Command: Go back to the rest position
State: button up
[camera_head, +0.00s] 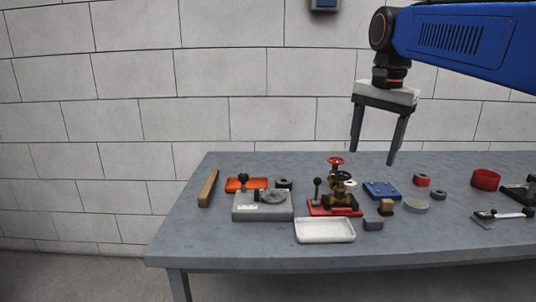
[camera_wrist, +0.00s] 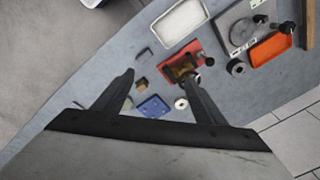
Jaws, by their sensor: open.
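My gripper (camera_head: 374,157) hangs from the blue arm above the right half of the grey table (camera_head: 240,163). Its two dark fingers point down and stand wide apart with nothing between them. In the wrist view the fingers (camera_wrist: 158,82) reach over the table from above. Below and left of the gripper in the head view, a brass valve (camera_head: 341,187) with red and black handwheels stands on a red base (camera_head: 322,211). The gripper is well clear of the valve and of the tabletop.
A grey block fixture (camera_head: 262,211), orange tray (camera_head: 234,184), white tray (camera_head: 325,231) and wooden bar (camera_head: 207,188) lie to the left. A white block wall stands behind; the air around the gripper is free.

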jog(key=s+d+f+n+t, duration=0.1)
jog(key=s+f+n, duration=0.3)
jog(key=s+f, duration=0.7)
jog(key=s+d+f+n+t, duration=0.2)
jog(key=s+f+n, duration=0.3)
jog(key=s+f, duration=0.6)
notch_tip(320, 180, down, 6)
jog(key=shift+d+f, duration=0.1)
jog(key=shift+d, duration=0.2)
